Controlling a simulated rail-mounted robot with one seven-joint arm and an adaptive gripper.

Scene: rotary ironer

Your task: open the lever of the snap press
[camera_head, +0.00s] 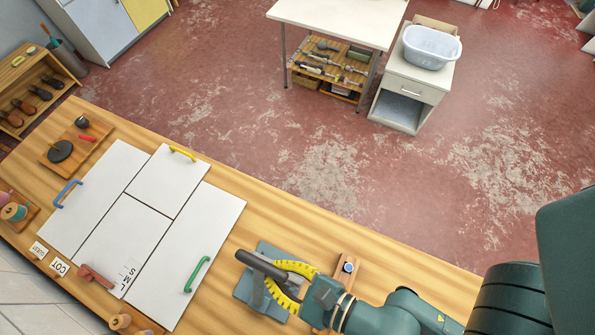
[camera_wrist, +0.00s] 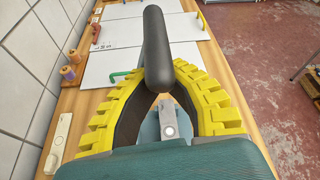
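The snap press (camera_head: 254,292) has a grey-blue body and stands on the wooden table in the lower middle of the head view. Its lever ends in a thick dark handle (camera_head: 262,264), which also shows upright in the middle of the wrist view (camera_wrist: 156,45). My gripper (camera_head: 272,274), with yellow ribbed fingers and dark inner pads, reaches the handle from the right. In the wrist view the fingertips (camera_wrist: 160,72) close in on both sides of the handle and seem to touch it. Part of the press is hidden behind the fingers and handle.
White panels (camera_head: 130,240) with blue, yellow and green handles lie left of the press. A wooden strip with a round knob (camera_head: 347,268) lies right of it. Thread spools (camera_head: 121,322) stand near the front edge.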

